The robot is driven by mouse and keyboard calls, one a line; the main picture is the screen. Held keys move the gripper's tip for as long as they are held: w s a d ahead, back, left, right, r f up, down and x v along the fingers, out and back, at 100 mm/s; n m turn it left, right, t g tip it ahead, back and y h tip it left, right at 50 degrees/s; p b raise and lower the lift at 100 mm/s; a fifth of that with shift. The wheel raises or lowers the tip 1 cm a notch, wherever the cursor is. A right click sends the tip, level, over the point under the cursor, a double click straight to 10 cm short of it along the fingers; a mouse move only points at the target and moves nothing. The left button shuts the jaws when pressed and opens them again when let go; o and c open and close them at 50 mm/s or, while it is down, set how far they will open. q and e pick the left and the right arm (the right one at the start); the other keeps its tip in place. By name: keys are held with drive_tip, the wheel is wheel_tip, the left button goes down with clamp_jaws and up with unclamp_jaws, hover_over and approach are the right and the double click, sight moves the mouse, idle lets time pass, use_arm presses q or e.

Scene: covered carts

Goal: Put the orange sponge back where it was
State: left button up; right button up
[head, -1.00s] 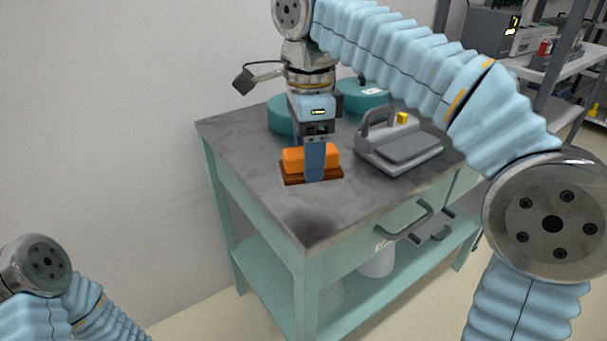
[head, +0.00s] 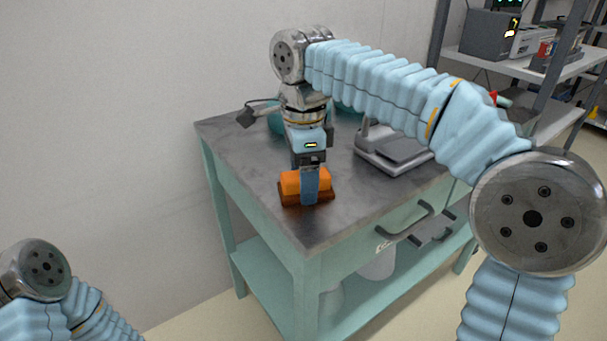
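The orange sponge (head: 291,184), with a dark brown underside, is near the left front part of the grey cart top (head: 345,200). My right gripper (head: 310,186) points down over it and is shut on it, with one blue finger across its near side. The other finger is hidden behind the sponge. I cannot tell whether the brown underside touches the cart top. My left gripper is out of view; only part of my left arm shows at the lower left.
A grey device with a flat plate (head: 400,152) stands to the right of the sponge. A teal round thing (head: 275,123) is at the back, partly hidden by my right arm. The cart's front drawer has a grey handle (head: 408,218). A wall stands behind; the front left corner is clear.

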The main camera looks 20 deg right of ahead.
drive_tip(key=shift+o, duration=1.3)
wheel_tip(320, 180, up, 12)
drive_tip(key=p, duration=0.3)
drive_tip(key=shift+r, duration=0.2)
